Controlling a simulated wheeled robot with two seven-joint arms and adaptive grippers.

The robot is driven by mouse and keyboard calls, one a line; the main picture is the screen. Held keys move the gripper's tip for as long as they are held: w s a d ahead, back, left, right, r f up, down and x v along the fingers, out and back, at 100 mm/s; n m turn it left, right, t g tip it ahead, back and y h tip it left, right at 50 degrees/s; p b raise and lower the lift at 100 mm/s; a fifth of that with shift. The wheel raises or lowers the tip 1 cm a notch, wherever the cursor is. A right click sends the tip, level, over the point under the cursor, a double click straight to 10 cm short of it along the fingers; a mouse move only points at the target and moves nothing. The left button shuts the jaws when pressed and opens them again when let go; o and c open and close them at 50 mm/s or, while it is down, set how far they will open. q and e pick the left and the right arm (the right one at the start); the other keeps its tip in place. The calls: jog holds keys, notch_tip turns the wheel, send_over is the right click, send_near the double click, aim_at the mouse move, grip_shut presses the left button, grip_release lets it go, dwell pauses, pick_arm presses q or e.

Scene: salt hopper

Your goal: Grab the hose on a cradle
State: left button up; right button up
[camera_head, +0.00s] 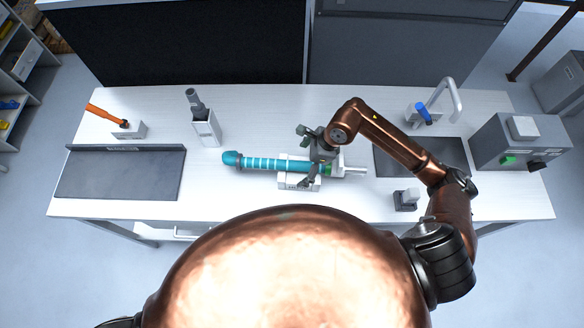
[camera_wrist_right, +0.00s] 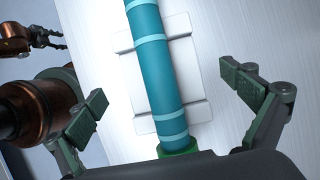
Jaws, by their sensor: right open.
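The teal hose (camera_head: 262,163) with pale stripes lies lengthwise on a white cradle (camera_head: 299,184) in the middle of the table, with a green ring toward its right end. In the right wrist view the hose (camera_wrist_right: 155,70) runs between the open fingers of my right gripper (camera_wrist_right: 165,88), with a gap on both sides. The cradle (camera_wrist_right: 201,112) shows beneath it. In the head view my right gripper (camera_head: 309,155) is above the hose's right part and hides some of it. My left gripper (camera_wrist_right: 45,38) shows small at the upper left of the right wrist view; its opening is unclear.
A dark tray (camera_head: 120,180) lies left, near an orange-handled tool (camera_head: 105,115) and a grey holder (camera_head: 206,131). To the right are a dark mat (camera_head: 450,155), a small grey block (camera_head: 406,200) and a control box (camera_head: 515,148). A dark panel (camera_head: 200,45) stands behind.

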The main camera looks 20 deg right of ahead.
jog(key=shift+x, duration=0.9)
jog(key=p+x, duration=0.1)
jog(key=x, duration=0.4)
jog(key=shift+w+a+f, duration=0.1)
jog(key=shift+a+f, duration=0.15)
jog(key=shift+a, duration=0.05)
pick_arm(q)
jog(key=shift+w+r, duration=0.35)
jog(key=shift+r, duration=0.35)
pick_arm(e)
jog(key=shift+c, duration=0.5)
jog(key=c, duration=1.7)
